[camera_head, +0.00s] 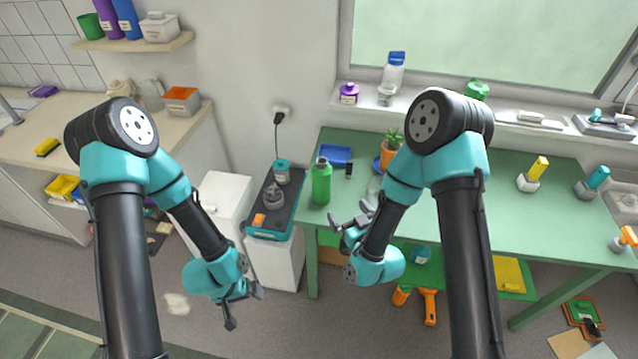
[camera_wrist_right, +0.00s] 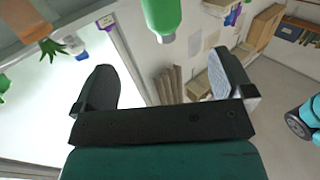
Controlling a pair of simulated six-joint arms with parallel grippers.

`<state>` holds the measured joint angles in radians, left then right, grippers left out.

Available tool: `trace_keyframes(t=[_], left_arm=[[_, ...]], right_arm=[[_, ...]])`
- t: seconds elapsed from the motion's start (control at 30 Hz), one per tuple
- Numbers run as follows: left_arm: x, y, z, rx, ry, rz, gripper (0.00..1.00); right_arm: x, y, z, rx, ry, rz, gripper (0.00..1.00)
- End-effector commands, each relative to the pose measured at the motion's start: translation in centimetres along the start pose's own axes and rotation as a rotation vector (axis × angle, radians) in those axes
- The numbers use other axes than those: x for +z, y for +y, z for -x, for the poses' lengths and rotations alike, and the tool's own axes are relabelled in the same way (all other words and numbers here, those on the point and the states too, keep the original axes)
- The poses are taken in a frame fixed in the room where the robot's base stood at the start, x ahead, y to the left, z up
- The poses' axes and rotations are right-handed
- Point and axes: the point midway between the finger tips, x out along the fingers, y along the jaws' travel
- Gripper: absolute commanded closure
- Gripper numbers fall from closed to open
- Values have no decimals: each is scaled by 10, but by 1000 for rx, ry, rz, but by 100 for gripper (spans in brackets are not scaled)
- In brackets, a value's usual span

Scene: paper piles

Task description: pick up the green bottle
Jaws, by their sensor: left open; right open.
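The green bottle (camera_head: 321,182) stands upright near the left edge of the green table (camera_head: 462,222) in the head view. In the right wrist view the green bottle (camera_wrist_right: 162,16) is at the top, cut off by the frame, beyond the open fingers. My right gripper (camera_head: 352,218) is open and empty, to the right of the bottle and apart from it; its fingers also show in the right wrist view (camera_wrist_right: 165,90). My left gripper (camera_head: 243,306) is open and empty, low over the floor to the left of the table.
A blue tray (camera_head: 335,153) and a small dark item (camera_head: 349,170) lie behind the bottle. A potted plant (camera_head: 391,152) stands to the right. A dark scale-like stand (camera_head: 273,208) is left of the table. The table's right half has free room.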

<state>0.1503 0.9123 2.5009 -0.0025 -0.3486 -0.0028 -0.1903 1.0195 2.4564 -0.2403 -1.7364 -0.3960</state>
Motion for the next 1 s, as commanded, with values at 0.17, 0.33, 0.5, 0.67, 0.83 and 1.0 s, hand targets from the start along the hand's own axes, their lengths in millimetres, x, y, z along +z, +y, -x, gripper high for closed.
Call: trace_keyframes(t=[0.17,0.33,0.5,0.67,0.83,1.0], left_arm=[[0,0,0,0,0,0,2],[0,0,0,0,0,0,2],[0,0,0,0,0,0,2],[0,0,0,0,0,0,2],[0,0,0,0,0,0,2],[0,0,0,0,0,0,2]], right_arm=[[0,-1,4,2,9,0,1],[0,-1,3,2,8,0,1],[0,-1,-6,2,10,1,1],[-1,-1,-28,1,11,1,1],[-1,-1,-57,2,10,2,1],[-1,-1,-86,1,11,1,1]])
